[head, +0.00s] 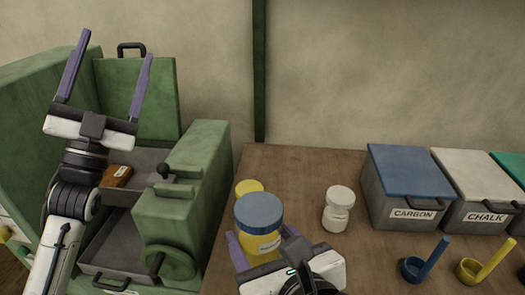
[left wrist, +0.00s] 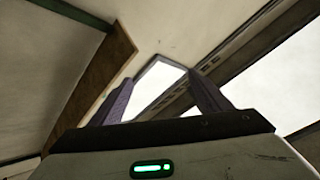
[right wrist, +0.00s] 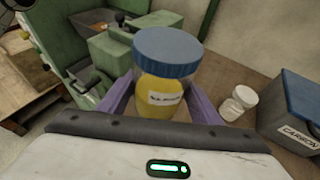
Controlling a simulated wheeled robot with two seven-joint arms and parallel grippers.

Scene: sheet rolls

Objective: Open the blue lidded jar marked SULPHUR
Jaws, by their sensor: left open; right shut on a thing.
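The jar with a blue lid (head: 259,211) and a yellow body (head: 260,243) stands upright near the left edge of the wooden table. In the right wrist view its blue lid (right wrist: 167,50) sits on top and its white label is too blurred to read surely. My right gripper (head: 260,237) is shut on the jar's body below the lid, one purple finger on each side. My left gripper (head: 114,46) is open and empty, raised above the green machine with fingers pointing up. In the left wrist view it (left wrist: 158,92) faces the ceiling, with nothing between its fingers.
A yellow-topped container (head: 248,186) is just behind the jar. A small white jar (head: 339,208) stands to its right. Lidded bins CARBON (head: 405,212) and CHALK (head: 482,217), plus blue (head: 415,268) and yellow (head: 472,271) scoops, are farther right. A green machine (head: 208,160) borders the table at left.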

